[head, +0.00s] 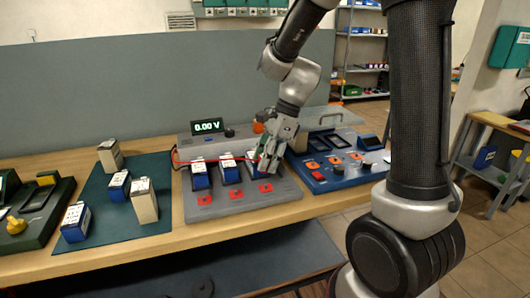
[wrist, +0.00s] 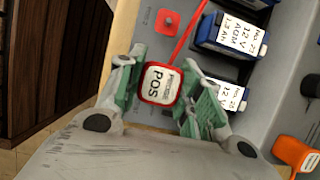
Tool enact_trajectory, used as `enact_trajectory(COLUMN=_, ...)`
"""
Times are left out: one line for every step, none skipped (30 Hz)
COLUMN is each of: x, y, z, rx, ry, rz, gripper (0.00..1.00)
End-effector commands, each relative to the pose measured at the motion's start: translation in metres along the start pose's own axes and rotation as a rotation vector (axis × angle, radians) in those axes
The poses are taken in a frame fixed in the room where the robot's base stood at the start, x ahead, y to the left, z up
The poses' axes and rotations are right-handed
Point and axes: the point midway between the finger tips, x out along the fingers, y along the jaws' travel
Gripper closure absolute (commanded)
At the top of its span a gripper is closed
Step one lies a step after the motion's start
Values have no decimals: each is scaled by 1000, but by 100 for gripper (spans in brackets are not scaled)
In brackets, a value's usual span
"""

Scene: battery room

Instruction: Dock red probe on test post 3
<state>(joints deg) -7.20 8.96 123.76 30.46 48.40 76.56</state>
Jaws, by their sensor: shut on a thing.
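The red probe (wrist: 160,83), with a white cap marked POS, is held between the green finger pads of my gripper (wrist: 162,92). In the head view my gripper (head: 268,163) is over the right end of the grey test station (head: 240,212), beside the rightmost blue battery. A red cable (head: 205,160) runs to it from the left. The front of the station has red pads: left (head: 205,200), middle (head: 236,194) and right (head: 265,188). One red post (wrist: 168,20) shows apart from the probe in the wrist view. The probe's tip is hidden.
Blue batteries (head: 200,178) stand in the station, close to my fingers. A display (head: 207,127) reads 0.00 V. A blue panel (head: 335,175) lies to the right. A green mat (head: 105,225) with several batteries lies to the left.

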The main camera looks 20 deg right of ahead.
Motion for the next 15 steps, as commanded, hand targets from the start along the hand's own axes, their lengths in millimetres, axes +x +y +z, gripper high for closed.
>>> enact_trajectory(x=4, y=0, z=-2, rx=0, ry=0, rz=4, gripper=89)
enact_trajectory(x=6, y=0, z=-2, rx=-1, ry=0, rz=4, gripper=89)
enact_trajectory(x=10, y=1, z=-4, rx=0, ry=-1, rz=5, gripper=89)
enact_trajectory(x=13, y=0, z=-5, rx=-1, ry=-1, rz=5, gripper=89)
enact_trajectory(x=16, y=0, z=-6, rx=0, ry=-1, rz=4, gripper=89)
enact_trajectory(x=20, y=1, z=-8, rx=1, ry=0, rz=5, gripper=89)
enact_trajectory(x=23, y=1, z=-10, rx=0, ry=0, rz=5, gripper=89)
enact_trajectory(x=26, y=1, z=-11, rx=0, ry=0, rz=5, gripper=89)
enact_trajectory(x=30, y=1, z=-12, rx=0, ry=0, rz=5, gripper=89)
enact_trajectory(x=33, y=1, z=-14, rx=1, ry=-1, rz=5, gripper=89)
enact_trajectory(x=36, y=1, z=-14, rx=1, ry=-1, rz=5, gripper=89)
enact_trajectory(x=39, y=1, z=-16, rx=-1, ry=-1, rz=4, gripper=89)
enact_trajectory(x=41, y=0, z=-17, rx=-1, ry=0, rz=4, gripper=89)
enact_trajectory(x=43, y=0, z=-18, rx=-1, ry=0, rz=4, gripper=89)
enact_trajectory(x=45, y=0, z=-18, rx=-1, ry=0, rz=4, gripper=89)
